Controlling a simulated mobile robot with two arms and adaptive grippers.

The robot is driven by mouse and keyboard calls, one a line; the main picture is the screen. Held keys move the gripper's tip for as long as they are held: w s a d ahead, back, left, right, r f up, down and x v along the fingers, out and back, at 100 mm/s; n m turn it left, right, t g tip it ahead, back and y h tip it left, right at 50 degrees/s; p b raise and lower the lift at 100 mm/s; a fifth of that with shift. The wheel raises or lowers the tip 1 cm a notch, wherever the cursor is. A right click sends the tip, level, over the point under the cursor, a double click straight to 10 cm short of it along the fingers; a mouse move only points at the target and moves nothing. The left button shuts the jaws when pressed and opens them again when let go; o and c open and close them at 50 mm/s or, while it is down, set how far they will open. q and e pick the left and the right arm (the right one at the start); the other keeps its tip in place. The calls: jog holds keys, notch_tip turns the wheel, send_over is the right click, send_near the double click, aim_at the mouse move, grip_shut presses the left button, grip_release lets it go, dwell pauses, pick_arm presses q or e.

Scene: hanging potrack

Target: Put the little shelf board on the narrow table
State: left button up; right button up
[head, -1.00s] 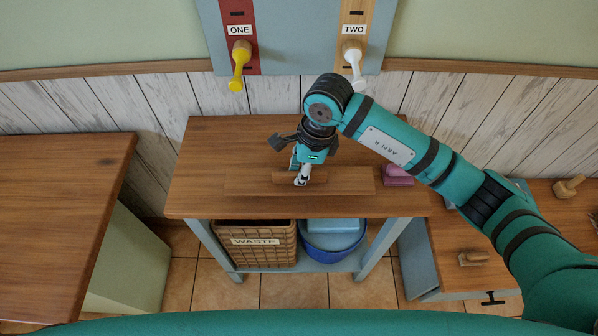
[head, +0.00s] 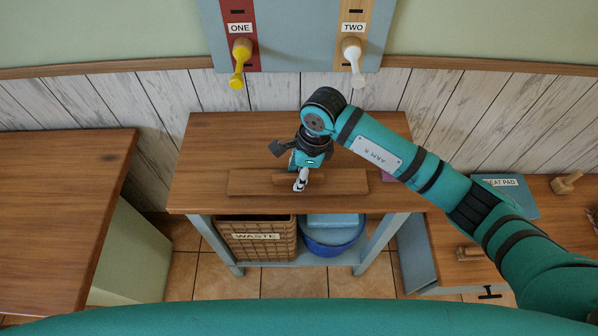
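The little shelf board (head: 345,182), a flat brown plank with a rounded grip piece on top, appears to lie flat on the narrow table (head: 210,150) in the middle of the head view. The table has a brown top and grey-blue legs. My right gripper (head: 300,182) comes down from above, with its pale fingertips at the grip piece in the board's middle. The fingers are seen nearly in line, so their gap cannot be made out. The gripper hides part of the grip piece. My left gripper is not in view.
A waste basket (head: 255,240) and a blue tub (head: 332,238) stand on the table's lower shelf. A pink object (head: 388,176) is mostly behind my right arm. A brown counter (head: 60,200) stands at left. A heat pad (head: 512,200) lies on the right-hand surface.

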aim_at(310, 175)
jog(key=shift+r, duration=0.2)
jog(key=shift+w+r, duration=0.1)
jog(key=shift+r, duration=0.15)
notch_tip(310, 175, up, 11)
jog(key=d+b, duration=0.2)
jog(key=shift+d+b, duration=0.2)
jog(key=shift+b, duration=0.1)
